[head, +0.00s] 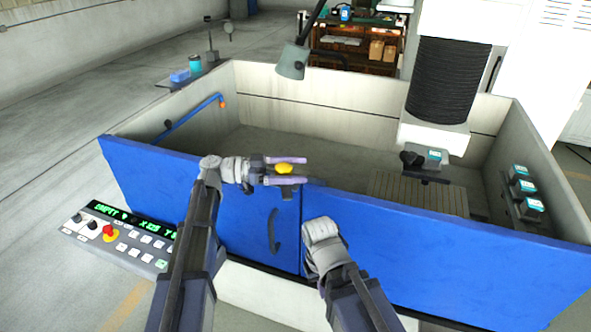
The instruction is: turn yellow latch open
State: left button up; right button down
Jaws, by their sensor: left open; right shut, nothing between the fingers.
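The yellow latch (284,168) sits at the top edge of the blue front panel, near the seam by the door (245,225). My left gripper (300,171) is open, with one finger on the far side of the latch and one on the near side. Whether the fingers touch the latch I cannot tell. My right gripper (318,228) is lower, in front of the blue panel right of the seam. It is shut and holds nothing; its fingertips are mostly hidden by its own body.
A dark curved handle (272,232) is on the door. A control panel (118,235) with a red knob is at the left. The machine head (440,80) hangs over the tank at the right. A lamp (293,60) hangs at the back. The tank's middle is clear.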

pick_arm(q)
jog(key=shift+s+a, duration=0.15)
jog(key=shift+a, duration=3.8)
